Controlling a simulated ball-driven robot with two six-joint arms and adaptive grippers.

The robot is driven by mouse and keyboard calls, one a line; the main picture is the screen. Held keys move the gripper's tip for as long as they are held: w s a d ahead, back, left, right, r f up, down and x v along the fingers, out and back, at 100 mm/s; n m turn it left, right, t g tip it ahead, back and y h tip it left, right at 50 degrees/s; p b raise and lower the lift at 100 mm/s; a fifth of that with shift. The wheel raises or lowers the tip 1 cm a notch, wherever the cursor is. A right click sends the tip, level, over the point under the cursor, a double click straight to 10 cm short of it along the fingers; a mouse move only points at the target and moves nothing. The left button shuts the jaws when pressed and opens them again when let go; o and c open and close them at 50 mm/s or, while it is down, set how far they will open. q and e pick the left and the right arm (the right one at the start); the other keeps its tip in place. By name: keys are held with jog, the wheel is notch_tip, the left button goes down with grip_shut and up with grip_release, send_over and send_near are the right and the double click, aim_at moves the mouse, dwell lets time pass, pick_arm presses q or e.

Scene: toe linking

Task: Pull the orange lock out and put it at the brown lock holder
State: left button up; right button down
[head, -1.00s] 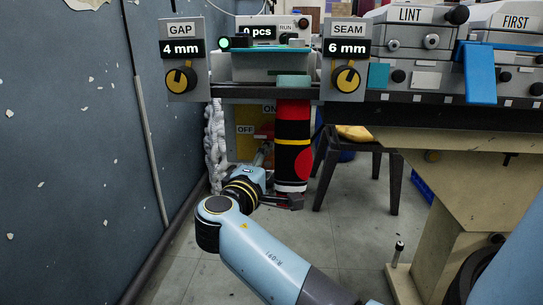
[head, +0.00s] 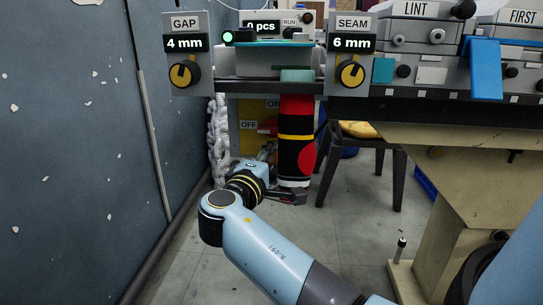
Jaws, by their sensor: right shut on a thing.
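My right gripper (head: 268,152) reaches in low at the centre left, in front of a yellow switch panel (head: 246,142) marked ON and OFF. The gripper is small and partly hidden by its own wrist and by a striped cylinder. It is shut on a small orange-red piece at the panel, which I take for the orange lock; its shape is hard to make out. I cannot make out the brown lock holder. My left gripper is not in view.
The black, red and yellow cylinder (head: 296,145) hangs just right of the right gripper. The machine's rail (head: 265,87) with GAP and SEAM boxes is above.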

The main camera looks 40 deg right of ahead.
aim_at(277, 160)
jog(key=shift+s+a, duration=0.4)
jog(key=shift+a, duration=0.05)
dwell(0.4)
jog(key=c, duration=1.6)
grip_release()
grip_shut()
jog(key=shift+s+p+v, duration=0.15)
jog(key=shift+s+v, duration=0.05)
jog(key=shift+v, duration=0.8)
jog(key=shift+s+p+v, duration=0.15)
jog(key=shift+s+v, duration=0.1)
jog(key=shift+v, duration=0.7)
jog(key=shift+d, duration=0.25)
